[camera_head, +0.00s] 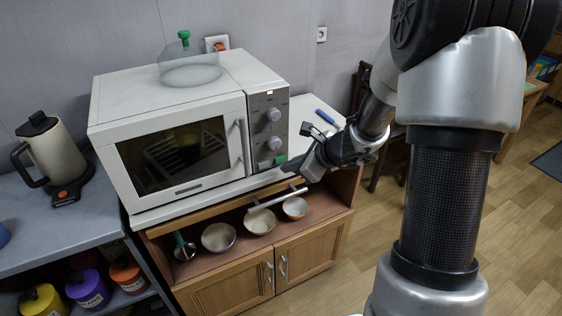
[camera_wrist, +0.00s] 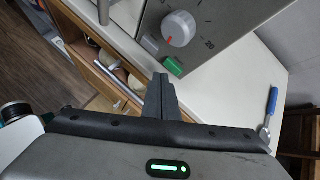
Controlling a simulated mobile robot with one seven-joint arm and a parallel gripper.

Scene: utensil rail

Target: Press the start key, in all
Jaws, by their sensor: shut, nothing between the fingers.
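The white microwave (camera_head: 130,88) stands on a cabinet, its door closed. Its grey control panel (camera_head: 256,128) has two round knobs and, at the bottom, a green key (camera_head: 280,159) beside a grey key (camera_head: 264,164). In the wrist view the green key (camera_wrist: 173,66) is right of the grey key (camera_wrist: 151,44), below a knob (camera_wrist: 178,28) with a red mark. My gripper (camera_head: 287,168) is shut and empty, just in front of the panel's lower right. In the wrist view its fingertips (camera_wrist: 161,79) appear just below the green key; I cannot tell whether they touch it.
A clear cover with a green knob (camera_head: 184,38) sits on the microwave. A blue-handled utensil (camera_head: 326,117) lies on the white top to the right. Several bowls (camera_head: 219,237) stand on the shelf below, behind a rail (camera_head: 277,199). A kettle (camera_head: 50,150) stands left.

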